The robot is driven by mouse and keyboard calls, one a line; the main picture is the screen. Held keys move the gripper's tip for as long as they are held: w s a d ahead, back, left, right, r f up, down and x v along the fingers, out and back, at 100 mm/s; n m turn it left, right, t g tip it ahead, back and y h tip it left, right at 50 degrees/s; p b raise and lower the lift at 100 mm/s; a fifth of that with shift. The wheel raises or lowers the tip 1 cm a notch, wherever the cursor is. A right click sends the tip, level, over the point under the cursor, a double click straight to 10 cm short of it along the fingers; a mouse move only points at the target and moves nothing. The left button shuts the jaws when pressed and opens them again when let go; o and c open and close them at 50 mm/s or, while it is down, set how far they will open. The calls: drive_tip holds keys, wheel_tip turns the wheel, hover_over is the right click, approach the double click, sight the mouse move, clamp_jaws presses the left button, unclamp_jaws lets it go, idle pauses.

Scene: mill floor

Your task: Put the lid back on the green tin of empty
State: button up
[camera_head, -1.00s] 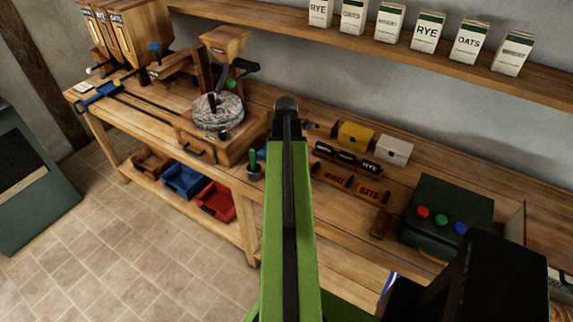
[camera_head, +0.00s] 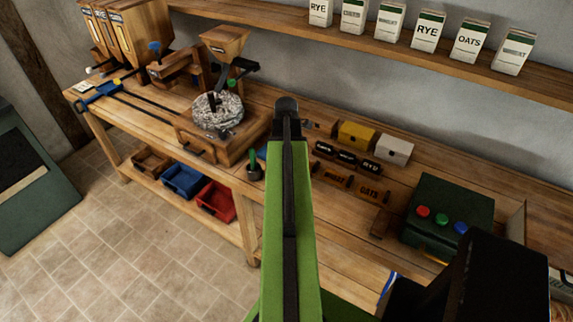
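No green tin or loose lid can be made out for certain. A yellow box-like tin (camera_head: 356,135) and a white one (camera_head: 394,150) stand side by side at the back of the bench, right of my arm. My green arm with its black strip runs up the middle of the view and hides part of the bench behind it. Its far end is dark and rounded. No gripper fingers show, so I cannot see what they hold. A black block at the lower right hides the bench corner there.
The wooden bench (camera_head: 330,237) carries a grain mill with a round stone (camera_head: 218,112), a small pot with a green handle (camera_head: 254,168), labelled wooden blocks (camera_head: 368,191) and a dark green box with coloured buttons (camera_head: 448,212). Labelled cartons (camera_head: 427,30) line the shelf. Coloured bins (camera_head: 184,181) sit below.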

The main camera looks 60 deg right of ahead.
idle(0.3)
drive_tip(key=o, duration=1.4)
drive_tip(key=shift+o, duration=0.7)
wheel_tip(320, 180, up, 7)
drive_tip(key=p, duration=0.7)
clamp_jaws()
